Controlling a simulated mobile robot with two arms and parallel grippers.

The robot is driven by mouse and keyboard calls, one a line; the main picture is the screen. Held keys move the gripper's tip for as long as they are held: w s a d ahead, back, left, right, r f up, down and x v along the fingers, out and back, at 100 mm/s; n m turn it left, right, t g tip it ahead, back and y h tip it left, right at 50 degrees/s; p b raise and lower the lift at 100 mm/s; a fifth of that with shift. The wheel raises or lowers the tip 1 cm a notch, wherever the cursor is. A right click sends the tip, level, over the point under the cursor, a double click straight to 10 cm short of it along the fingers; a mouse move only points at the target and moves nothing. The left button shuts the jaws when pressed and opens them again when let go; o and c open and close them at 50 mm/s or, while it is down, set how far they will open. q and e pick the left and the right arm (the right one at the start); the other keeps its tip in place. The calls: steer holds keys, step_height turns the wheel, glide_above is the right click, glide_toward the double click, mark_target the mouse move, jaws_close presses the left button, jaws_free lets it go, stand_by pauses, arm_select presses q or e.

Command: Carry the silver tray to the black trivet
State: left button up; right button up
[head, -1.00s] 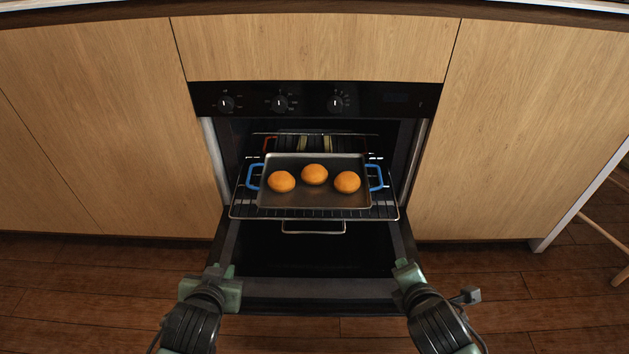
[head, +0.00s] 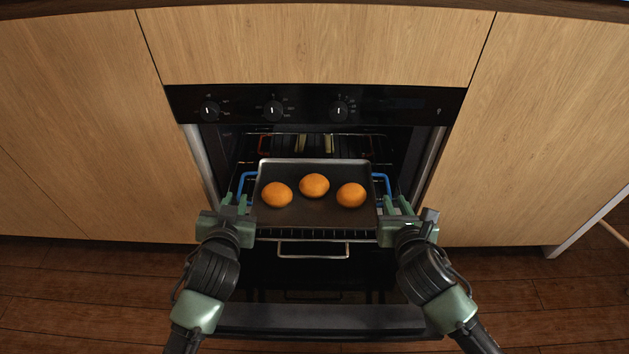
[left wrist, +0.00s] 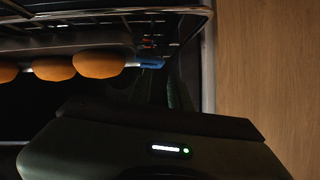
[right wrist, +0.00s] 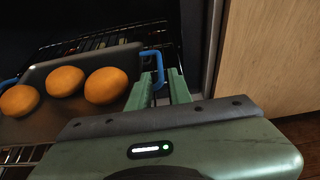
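The silver tray (head: 318,217) with blue handles rests on the oven rack and carries three orange-brown buns (head: 314,186). My left gripper (head: 235,202) is at the tray's left blue handle (head: 246,180); in the dark left wrist view its fingers are hard to make out beside the handle (left wrist: 150,62). My right gripper (head: 397,204) is at the right blue handle (head: 383,180). In the right wrist view my right gripper (right wrist: 160,88) is open, with its fingers apart on either side of the handle (right wrist: 156,56). The black trivet is not in view.
The oven door (head: 320,318) is folded down open below the rack (head: 312,248). The oven's side walls stand close outside both grippers. Wooden cabinet fronts (head: 90,110) flank the oven. The wooden floor (head: 90,290) is clear in front.

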mark_target(240, 185)
arm_select(q)
steer(key=shift+w, duration=0.15)
arm_select(e)
steer(key=shift+w, duration=0.15)
steer(key=shift+r, duration=0.1)
